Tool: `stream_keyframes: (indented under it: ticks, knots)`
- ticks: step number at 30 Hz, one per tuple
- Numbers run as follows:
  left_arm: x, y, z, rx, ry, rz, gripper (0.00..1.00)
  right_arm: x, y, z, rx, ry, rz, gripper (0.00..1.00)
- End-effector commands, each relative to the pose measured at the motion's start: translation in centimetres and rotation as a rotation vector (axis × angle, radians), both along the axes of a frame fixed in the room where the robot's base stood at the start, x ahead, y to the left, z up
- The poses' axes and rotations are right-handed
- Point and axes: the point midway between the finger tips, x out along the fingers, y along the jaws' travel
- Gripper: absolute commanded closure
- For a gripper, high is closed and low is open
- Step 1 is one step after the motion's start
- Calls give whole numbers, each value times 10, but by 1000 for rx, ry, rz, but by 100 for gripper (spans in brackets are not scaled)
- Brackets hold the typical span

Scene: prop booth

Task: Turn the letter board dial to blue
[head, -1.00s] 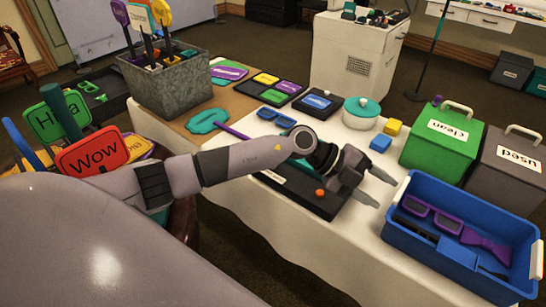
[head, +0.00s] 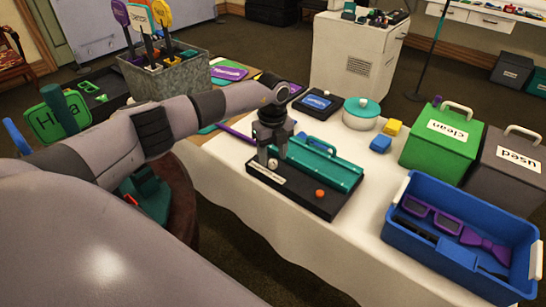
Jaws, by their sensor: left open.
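The letter board (head: 313,205) is a black slab lying on the white-covered table, with a teal trough (head: 325,168) along its far side and an orange knob (head: 320,193) near its right end. A small pale knob (head: 273,163), which may be the dial, shows at the board's left part, partly hidden by my gripper. My left gripper (head: 273,157) points down right at this pale knob, open. I cannot tell whether the fingers touch it. The dial's colour setting is not readable. My right gripper is out of view.
A blue crate (head: 400,245) with purple glasses and a bow tie stands to the right. Behind it are a green "clean" box (head: 432,155) and a grey "used" box (head: 510,180). Yellow (head: 393,127) and blue (head: 380,145) blocks and a teal-lidded pot (head: 362,108) sit behind the board.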

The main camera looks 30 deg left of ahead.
Motion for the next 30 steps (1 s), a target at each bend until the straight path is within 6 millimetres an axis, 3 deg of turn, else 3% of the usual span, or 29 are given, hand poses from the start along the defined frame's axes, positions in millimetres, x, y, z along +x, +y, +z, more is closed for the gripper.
stream_keyframes:
  ticks: [5,13,14,18,30]
  knots:
    - [0,-1,-15,-1,0,0,48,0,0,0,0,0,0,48]
    - [0,-1,-17,-1,0,-1,48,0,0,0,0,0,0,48]
    - [0,-1,-17,-1,0,-1,55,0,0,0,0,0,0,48]
    - [0,-1,-17,-1,0,-2,100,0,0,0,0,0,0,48]
    - [0,-1,-17,-2,-1,-52,100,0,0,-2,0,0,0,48]
